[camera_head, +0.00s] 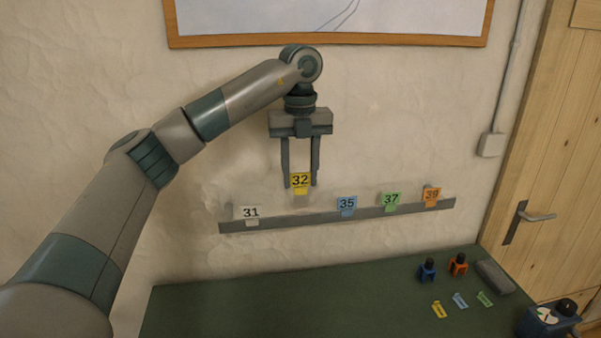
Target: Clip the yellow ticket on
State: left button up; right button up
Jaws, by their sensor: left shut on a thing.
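The yellow ticket (300,181), marked 32, is between the fingertips of my left gripper (300,184), which is shut on it. The gripper points down in front of the wall. The ticket appears just above the grey rail (330,217), in the gap between the white ticket 31 (250,212) and the blue ticket 35 (347,204). I cannot tell whether its lower edge touches the rail. The green ticket 37 (391,200) and the orange ticket 39 (431,194) sit on the rail farther right. My right gripper is not in view.
The green bench (290,305) is below the rail, mostly bare at left. At its right are a blue bottle (427,269), an orange bottle (458,264), a grey block (495,277), small yellow (439,309), blue and green tags, and a dark blue container (540,322). A framed picture hangs above.

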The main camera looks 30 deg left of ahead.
aim_at(300, 186)
pick_arm(q)
jog(key=shift+f, duration=0.15)
jog(key=shift+f+b, duration=0.6)
jog(key=shift+f, duration=0.1)
jog(key=shift+f+b, duration=1.05)
jog(key=shift+f, duration=0.7)
jog(key=shift+f, duration=0.15)
dwell(0.6)
jog(key=shift+f+b, duration=0.5)
jog(key=shift+b, duration=0.05)
dwell(0.5)
